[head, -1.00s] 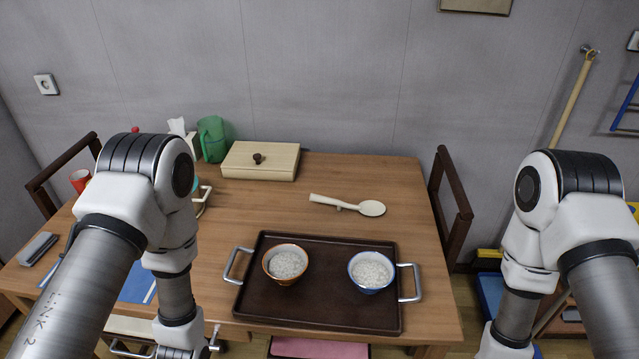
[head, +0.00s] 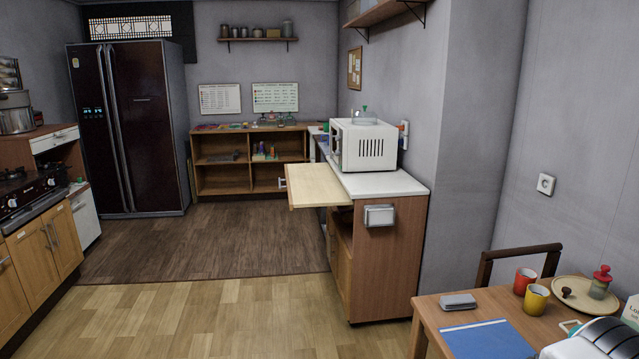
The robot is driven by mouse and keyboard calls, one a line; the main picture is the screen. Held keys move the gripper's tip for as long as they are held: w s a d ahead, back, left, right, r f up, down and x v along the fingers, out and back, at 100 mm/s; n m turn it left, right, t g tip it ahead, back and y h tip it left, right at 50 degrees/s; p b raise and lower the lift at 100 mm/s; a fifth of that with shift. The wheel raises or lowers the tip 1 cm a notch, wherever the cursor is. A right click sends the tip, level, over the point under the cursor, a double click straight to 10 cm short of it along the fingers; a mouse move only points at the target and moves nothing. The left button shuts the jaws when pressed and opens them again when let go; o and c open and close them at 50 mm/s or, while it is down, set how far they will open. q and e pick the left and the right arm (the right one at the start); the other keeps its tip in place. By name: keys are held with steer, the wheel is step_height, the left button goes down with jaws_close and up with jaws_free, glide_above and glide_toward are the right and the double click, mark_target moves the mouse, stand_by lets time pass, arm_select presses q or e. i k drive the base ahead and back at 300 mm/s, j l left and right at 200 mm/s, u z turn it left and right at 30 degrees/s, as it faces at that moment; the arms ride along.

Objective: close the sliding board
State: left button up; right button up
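The sliding board (head: 318,186) is a pale wooden panel in the head view. It sticks out to the left from the side of the wooden counter cabinet (head: 385,255), just below the white worktop, so it stands pulled out. Nothing lies on it. Where it enters the cabinet is partly hidden. Neither gripper's fingers are in view.
A white microwave (head: 364,145) stands on the worktop. Open wooden floor (head: 215,310) lies in front of the board. The dining table (head: 425,312) with cups and a blue mat is at the lower right. A stove cabinet (head: 45,235) and dark fridge (head: 128,130) stand left.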

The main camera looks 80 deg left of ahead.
mark_target(308, 185)
steer(key=j+u, duration=0.2)
steer(key=u, duration=0.25)
steer(key=j+u, duration=0.15)
steer(key=u, duration=0.25)
steer(key=j+u, duration=0.2)
steer(key=u, duration=0.25)
steer(key=j+u, duration=0.15)
steer(key=u, duration=0.25)
steer(key=i+j+u, duration=0.35)
steer(key=i+j, duration=0.3)
steer(key=j, duration=0.3)
steer(key=i+j+u, duration=0.35)
steer(key=i+j, duration=0.45)
